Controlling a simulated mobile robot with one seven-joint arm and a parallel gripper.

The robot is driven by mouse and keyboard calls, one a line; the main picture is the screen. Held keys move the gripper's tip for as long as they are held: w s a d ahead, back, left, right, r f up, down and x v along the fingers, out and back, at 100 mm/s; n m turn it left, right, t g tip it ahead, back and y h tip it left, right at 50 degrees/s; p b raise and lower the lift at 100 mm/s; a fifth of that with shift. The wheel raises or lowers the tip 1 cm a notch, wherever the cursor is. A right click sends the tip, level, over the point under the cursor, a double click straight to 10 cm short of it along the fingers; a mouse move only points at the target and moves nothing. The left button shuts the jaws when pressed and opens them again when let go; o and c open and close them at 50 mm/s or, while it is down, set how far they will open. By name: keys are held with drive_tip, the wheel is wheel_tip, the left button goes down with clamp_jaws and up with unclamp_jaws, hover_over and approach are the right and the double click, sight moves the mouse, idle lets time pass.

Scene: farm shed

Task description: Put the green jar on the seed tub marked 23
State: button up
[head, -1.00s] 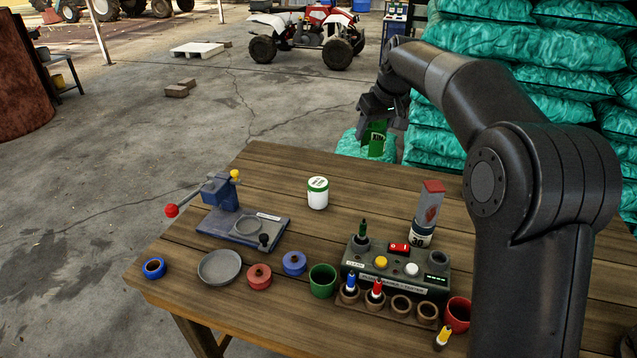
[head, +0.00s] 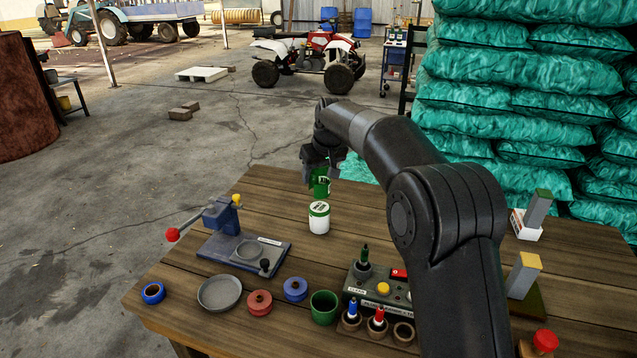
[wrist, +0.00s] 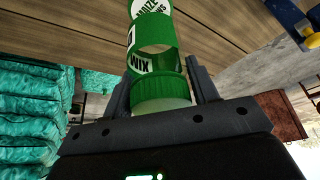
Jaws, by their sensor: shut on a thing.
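My gripper (head: 320,172) is shut on the green jar (head: 321,187). The jar looks about upright. A white tub with a green lid (head: 319,220) stands on the wooden table (head: 400,215); the number 23 is not readable on it. In the head view the jar's base is just above the tub's lid, either over it or behind it; I cannot tell which.
A blue press (head: 222,215) stands left on the table, with a grey dish (head: 220,294), red and blue lidded pots and a green cup (head: 323,308) in front. My arm hides part of the control box (head: 365,291). Grey blocks (head: 538,208) stand at right.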

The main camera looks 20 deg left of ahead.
sight(318, 183)
drive_tip(key=shift+f, duration=1.5)
drive_tip(key=shift+f, duration=0.1)
drive_tip(key=o, duration=1)
drive_tip(key=shift+c, duration=0.2)
